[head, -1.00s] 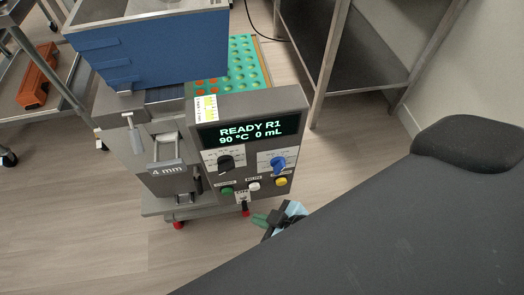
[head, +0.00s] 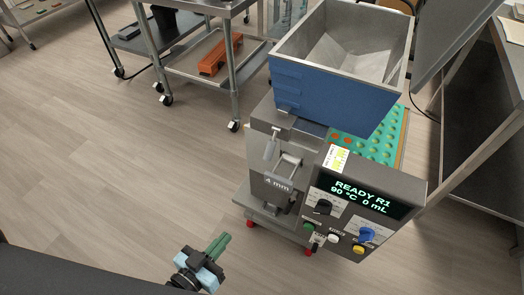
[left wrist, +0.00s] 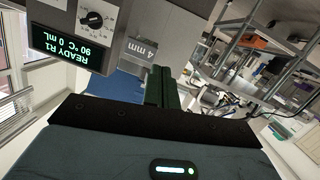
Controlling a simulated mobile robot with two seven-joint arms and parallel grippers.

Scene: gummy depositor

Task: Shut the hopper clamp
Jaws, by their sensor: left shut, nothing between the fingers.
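The blue hopper (head: 335,100) with a bare metal inside sits on top of the depositor (head: 330,225). A small metal clamp with a pale grip (head: 270,149) hangs at the hopper's lower left corner, apart from my gripper. I cannot tell from its small size whether it is latched. My left gripper (head: 220,244) is shut and empty, low in front of the machine and to its left. Its green fingers (left wrist: 164,88) point toward the "4 mm" plate in the left wrist view (left wrist: 139,51). The clamp is not clear in that view. My right gripper is not in view.
The front panel has a display (head: 360,193) reading "READY R1 90 °C 0 mL", with knobs and buttons below. A green mould tray (head: 385,145) lies behind it. A cart with an orange block (head: 220,54) stands at the back. The floor left of the machine is clear.

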